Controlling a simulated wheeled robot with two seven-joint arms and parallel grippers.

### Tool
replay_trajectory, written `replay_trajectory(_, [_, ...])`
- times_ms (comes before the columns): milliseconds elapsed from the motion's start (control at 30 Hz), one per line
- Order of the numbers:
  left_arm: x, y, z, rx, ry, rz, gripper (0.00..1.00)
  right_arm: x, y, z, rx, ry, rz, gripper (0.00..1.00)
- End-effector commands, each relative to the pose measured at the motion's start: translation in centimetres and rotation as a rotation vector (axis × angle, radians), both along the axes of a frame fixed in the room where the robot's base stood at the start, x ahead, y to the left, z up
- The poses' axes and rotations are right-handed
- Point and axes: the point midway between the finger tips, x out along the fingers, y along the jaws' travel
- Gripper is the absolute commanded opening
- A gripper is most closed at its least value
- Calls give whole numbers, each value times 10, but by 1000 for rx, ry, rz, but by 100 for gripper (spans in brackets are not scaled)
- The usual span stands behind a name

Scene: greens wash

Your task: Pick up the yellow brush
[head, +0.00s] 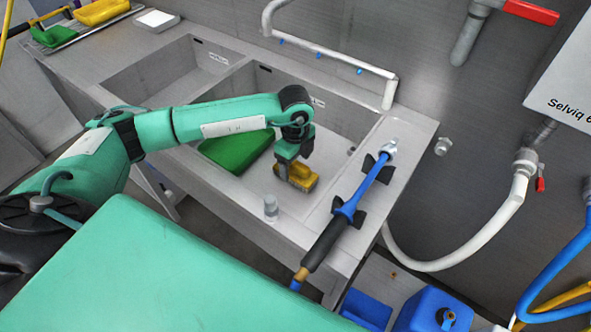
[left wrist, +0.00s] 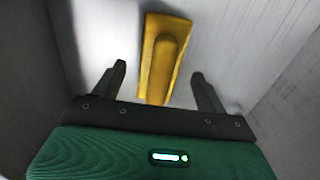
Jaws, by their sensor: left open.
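The yellow brush (head: 301,177) lies on the floor of the right sink basin (head: 330,118) in the head view. In the left wrist view the brush (left wrist: 163,58) lies lengthwise ahead of the jaws, between the lines of the two fingers. My left gripper (head: 284,168) reaches down into the basin, right at the brush's left end. In the left wrist view the left gripper (left wrist: 158,88) is open, one dark finger on each side of the brush's near end. Neither finger visibly touches it. My right gripper is not in view.
A green object (head: 238,150) lies left of the brush in the same basin. A blue and black spray wand (head: 347,209) rests on the right rim. Basin walls enclose the gripper closely.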

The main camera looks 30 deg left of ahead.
Motion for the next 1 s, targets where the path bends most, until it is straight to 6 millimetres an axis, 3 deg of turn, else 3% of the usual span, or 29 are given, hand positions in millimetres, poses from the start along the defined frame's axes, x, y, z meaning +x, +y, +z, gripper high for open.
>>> replay_trajectory(200, [0, 0, -23, 0, 0, 0, 75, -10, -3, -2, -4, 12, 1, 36])
replay_trajectory(433, [0, 0, -25, 0, -1, -1, 75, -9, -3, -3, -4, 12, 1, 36])
replay_trajectory(700, [0, 0, -24, 0, -1, -1, 23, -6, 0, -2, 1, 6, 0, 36])
replay_trajectory(767, [1, 0, -24, -1, -2, -1, 19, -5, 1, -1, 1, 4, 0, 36])
replay_trajectory(1000, [1, 0, -22, -1, -2, -1, 19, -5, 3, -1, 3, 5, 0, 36])
